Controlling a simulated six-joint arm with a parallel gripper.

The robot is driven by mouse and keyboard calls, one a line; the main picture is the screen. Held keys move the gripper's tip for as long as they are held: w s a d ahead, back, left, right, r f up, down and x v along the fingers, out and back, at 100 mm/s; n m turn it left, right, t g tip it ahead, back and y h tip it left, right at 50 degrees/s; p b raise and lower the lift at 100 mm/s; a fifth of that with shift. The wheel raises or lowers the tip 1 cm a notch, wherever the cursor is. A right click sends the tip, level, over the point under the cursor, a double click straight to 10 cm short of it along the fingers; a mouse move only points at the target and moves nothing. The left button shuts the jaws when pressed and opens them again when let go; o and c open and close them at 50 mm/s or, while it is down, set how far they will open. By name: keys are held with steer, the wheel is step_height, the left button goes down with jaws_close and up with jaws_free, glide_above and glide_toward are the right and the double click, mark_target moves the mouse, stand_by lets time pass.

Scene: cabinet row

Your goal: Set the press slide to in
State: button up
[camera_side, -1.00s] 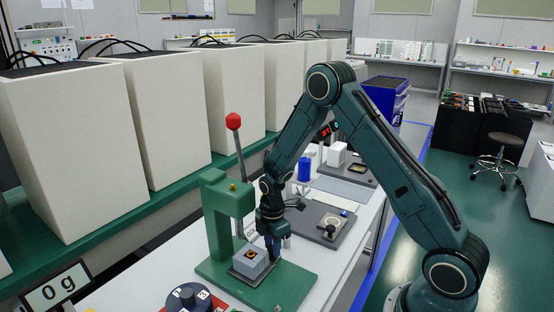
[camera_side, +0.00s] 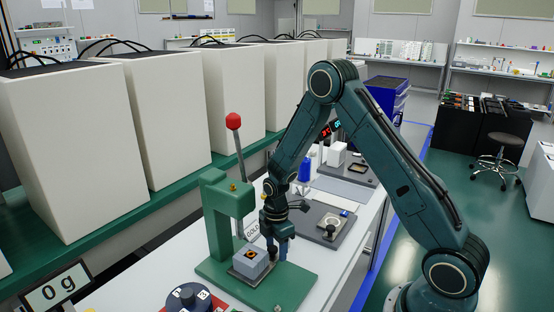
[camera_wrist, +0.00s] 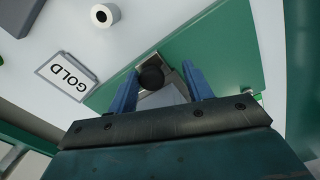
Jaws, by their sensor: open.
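The green press (camera_side: 222,207) stands on its green base at the front of the bench, with a red-knobbed lever (camera_side: 234,122) rising from it. Its slide carries a grey block (camera_side: 250,259) with a dark, orange-edged opening on top, below the press head. My gripper (camera_side: 277,254) points down just right of the block. In the wrist view my gripper (camera_wrist: 165,84) has its blue fingers apart, one on each side of a round dark knob (camera_wrist: 151,77) on the grey slide plate (camera_wrist: 165,97). I cannot tell whether the fingers touch the knob.
A "GOLD" label (camera_wrist: 68,76) and a white cylinder (camera_wrist: 105,14) lie near the press base. A dark round dial (camera_side: 188,298) is at the front, and a display reading 0 g (camera_side: 58,288) is at left.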

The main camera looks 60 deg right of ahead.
steer(key=s, duration=0.6)
steer(key=shift+s, duration=0.2)
step_height(320, 180, up, 13)
steer(key=s+a+r+m+t, duration=0.1)
steer(key=s+a+r+m, duration=0.1)
steer(key=r, duration=0.4)
steer(key=s+a+r+m+t, duration=0.1)
steer(key=s+a+r+m, duration=0.2)
steer(key=s+r+m, duration=0.1)
steer(key=shift+s+a+r+m+t, duration=0.15)
steer(key=shift+s+r+m+t, duration=0.35)
steer(key=shift+r, duration=0.9)
steer(key=shift+s, duration=0.1)
steer(key=shift+f, duration=0.1)
steer(key=w+d+f+n+g, duration=0.1)
steer(key=w+d+f+n, duration=0.1)
steer(key=f, duration=0.4)
steer(key=w+d+f+n+g, duration=0.2)
steer(key=w+d+f+n, duration=0.1)
steer(key=w+f+n, duration=0.2)
steer(key=shift+w+d+f, duration=0.15)
steer(key=shift+w+f, duration=0.3)
steer(key=shift+w, duration=0.2)
